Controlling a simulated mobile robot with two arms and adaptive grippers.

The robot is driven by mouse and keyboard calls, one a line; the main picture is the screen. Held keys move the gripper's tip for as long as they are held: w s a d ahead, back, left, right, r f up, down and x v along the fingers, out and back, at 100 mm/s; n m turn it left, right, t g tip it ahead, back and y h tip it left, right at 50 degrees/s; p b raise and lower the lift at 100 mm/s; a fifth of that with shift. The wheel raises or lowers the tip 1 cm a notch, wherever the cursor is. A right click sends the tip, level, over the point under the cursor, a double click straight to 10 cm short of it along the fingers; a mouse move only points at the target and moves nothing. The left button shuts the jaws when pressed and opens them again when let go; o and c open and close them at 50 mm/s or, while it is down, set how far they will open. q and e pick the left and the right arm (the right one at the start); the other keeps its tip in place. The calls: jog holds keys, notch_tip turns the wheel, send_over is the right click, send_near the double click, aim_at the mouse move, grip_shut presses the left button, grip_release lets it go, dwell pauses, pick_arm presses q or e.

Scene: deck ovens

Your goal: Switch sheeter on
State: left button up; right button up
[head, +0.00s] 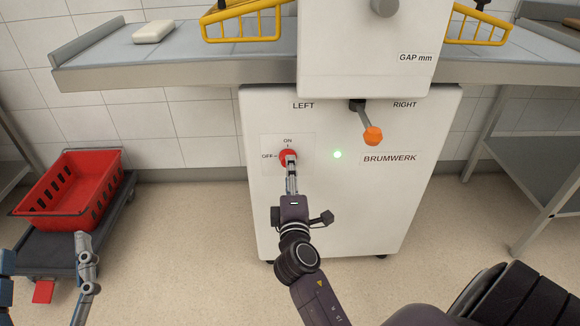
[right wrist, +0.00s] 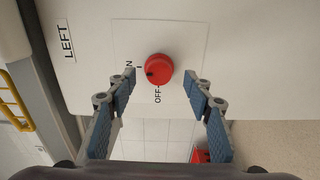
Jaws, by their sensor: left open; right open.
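The sheeter's white body (head: 380,215) stands ahead, with a red rotary knob (head: 284,154) on a plate marked ON at the top and OFF at the left. In the right wrist view the knob (right wrist: 159,68) has a dark mark on the side facing the ON label. A green lamp (head: 337,154) right of the knob is lit. My right gripper (right wrist: 162,76) is open in front of the knob, with no finger contact visible. In the head view it partly covers the knob. My left gripper (head: 45,258) is open and empty at the lower left, away from the sheeter.
An orange-tipped lever (head: 372,136) hangs below the GAP mm housing (head: 366,50). Yellow guards (head: 243,22) and a pale block (head: 152,32) are above. A red crate (head: 72,187) sits on a dark dolly (head: 112,215) at left. A steel table (head: 540,165) stands at right.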

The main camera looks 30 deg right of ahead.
jog(key=shift+v, duration=1.7)
